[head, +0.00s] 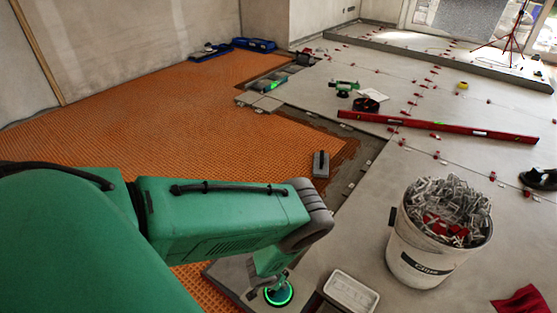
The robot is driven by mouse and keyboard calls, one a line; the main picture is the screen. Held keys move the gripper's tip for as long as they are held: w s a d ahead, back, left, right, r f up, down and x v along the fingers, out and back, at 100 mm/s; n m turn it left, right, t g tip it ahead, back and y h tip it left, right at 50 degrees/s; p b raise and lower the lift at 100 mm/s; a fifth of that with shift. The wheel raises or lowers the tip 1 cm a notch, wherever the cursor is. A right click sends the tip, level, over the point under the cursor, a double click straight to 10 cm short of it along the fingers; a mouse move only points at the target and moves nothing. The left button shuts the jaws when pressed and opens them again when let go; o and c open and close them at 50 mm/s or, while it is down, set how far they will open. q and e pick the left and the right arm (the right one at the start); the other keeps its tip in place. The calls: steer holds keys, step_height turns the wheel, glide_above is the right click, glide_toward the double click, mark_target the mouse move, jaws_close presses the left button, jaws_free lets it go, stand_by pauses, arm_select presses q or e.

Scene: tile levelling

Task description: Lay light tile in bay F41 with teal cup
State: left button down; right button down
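My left arm reaches in from the left, and its gripper (272,275) points down at the bottom centre, right over a suction cup with a glowing green-teal ring (279,294). The fingers are small and partly hidden by the wrist, so I cannot tell whether they are closed on the cup. The cup stands on a grey tile (232,278) near the orange mat; the arm hides part of the tile. An untiled strip with a ragged mortar edge (345,153) lies between mat and laid tiles. No bay label is readable. My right gripper is not in view.
A white bucket of clips (401,250) stands at right, with a white tray (351,292) before it. A trowel (320,164) lies by the mortar. A red level (440,125) and a green tool (343,87) lie on the laid tiles. Orange matting (150,120) is open at left.

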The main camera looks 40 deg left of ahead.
arm_select(q)
steer(key=shift+w+r+p, duration=0.1)
steer(key=shift+r+p, duration=1)
steer(key=shift+r, duration=0.45)
steer(key=w+d+b, duration=0.2)
steer(key=d+b, duration=0.1)
steer(key=d, duration=0.9)
steer(key=w+d+b, duration=0.2)
steer(key=d+b, duration=0.1)
steer(key=d, duration=0.8)
steer(key=shift+d, duration=0.4)
steer(key=shift+w, duration=0.1)
steer(key=shift+f+b, duration=1.25)
steer(key=shift+f, duration=0.25)
steer(key=shift+f, duration=0.35)
